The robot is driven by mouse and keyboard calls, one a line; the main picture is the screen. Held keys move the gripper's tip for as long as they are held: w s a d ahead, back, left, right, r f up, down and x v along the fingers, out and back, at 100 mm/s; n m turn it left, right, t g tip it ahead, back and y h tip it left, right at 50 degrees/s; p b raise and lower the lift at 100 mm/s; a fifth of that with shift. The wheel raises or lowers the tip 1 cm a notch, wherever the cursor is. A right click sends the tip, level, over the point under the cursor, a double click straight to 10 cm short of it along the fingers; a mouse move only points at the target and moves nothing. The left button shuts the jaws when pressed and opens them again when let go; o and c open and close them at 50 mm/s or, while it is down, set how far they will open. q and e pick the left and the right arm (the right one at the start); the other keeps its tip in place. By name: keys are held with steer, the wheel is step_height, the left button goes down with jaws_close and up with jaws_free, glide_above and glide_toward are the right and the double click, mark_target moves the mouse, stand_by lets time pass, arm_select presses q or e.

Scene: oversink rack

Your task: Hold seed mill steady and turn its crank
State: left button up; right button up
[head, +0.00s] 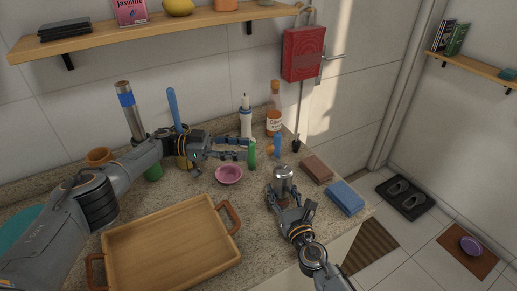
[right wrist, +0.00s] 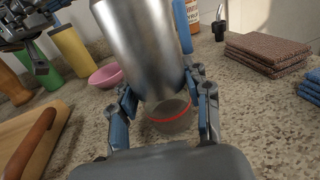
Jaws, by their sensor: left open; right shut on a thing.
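The seed mill (head: 283,174) is a metallic cylinder standing upright on the counter in the head view. In the right wrist view its steel body (right wrist: 145,45) fills the upper middle, above a clear base with a red ring (right wrist: 170,120). My right gripper (head: 287,198) is shut around the mill, one finger on each side. My left gripper (head: 243,149) is open and empty, behind and left of the mill and apart from it; part of it shows in the right wrist view (right wrist: 32,22). I cannot clearly make out the crank.
A wooden tray (head: 128,284) lies at front left. A pink bowl (head: 229,174) sits between tray and mill. Bottles, including an amber one (head: 273,112), stand along the wall. A brown cloth stack (head: 316,169) and blue cloths (head: 345,197) lie right of the mill.

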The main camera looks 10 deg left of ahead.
arm_select(q)
steer(key=shift+a, duration=1.75)
